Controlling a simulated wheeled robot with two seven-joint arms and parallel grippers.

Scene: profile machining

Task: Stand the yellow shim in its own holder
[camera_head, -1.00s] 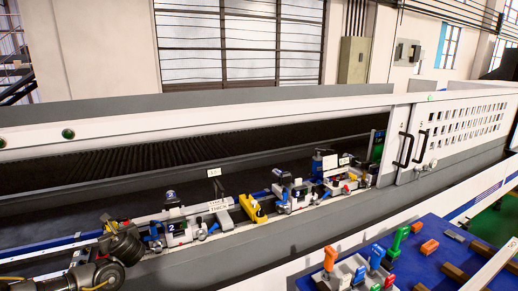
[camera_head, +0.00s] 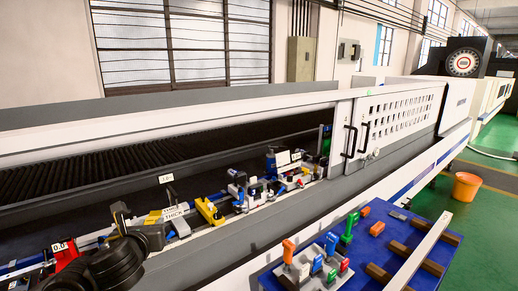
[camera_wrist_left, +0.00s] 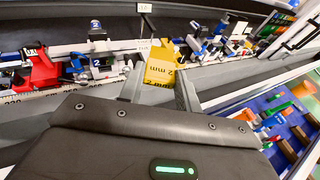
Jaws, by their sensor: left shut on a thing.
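The yellow shim (camera_wrist_left: 160,68), marked "2 mm", is between the two fingers of my left gripper (camera_wrist_left: 160,93) in the left wrist view. The gripper is shut on it. In the head view my left gripper (camera_head: 128,222) is at the lower left, in front of the machine bed, and a yellow edge of the shim (camera_head: 153,217) shows beside it. A light rack (camera_head: 298,268) with orange, blue, green and red handled pieces stands on the blue table; I cannot tell which slot is the yellow shim's own holder. My right gripper is not in view.
A yellow block (camera_head: 209,211) and several numbered clamps (camera_head: 240,190) line the machine rail. A red clamp (camera_head: 67,254) is at the far left. The blue table (camera_head: 410,228) also carries brown strips and loose orange pieces. An orange bucket (camera_head: 465,186) stands on the green floor.

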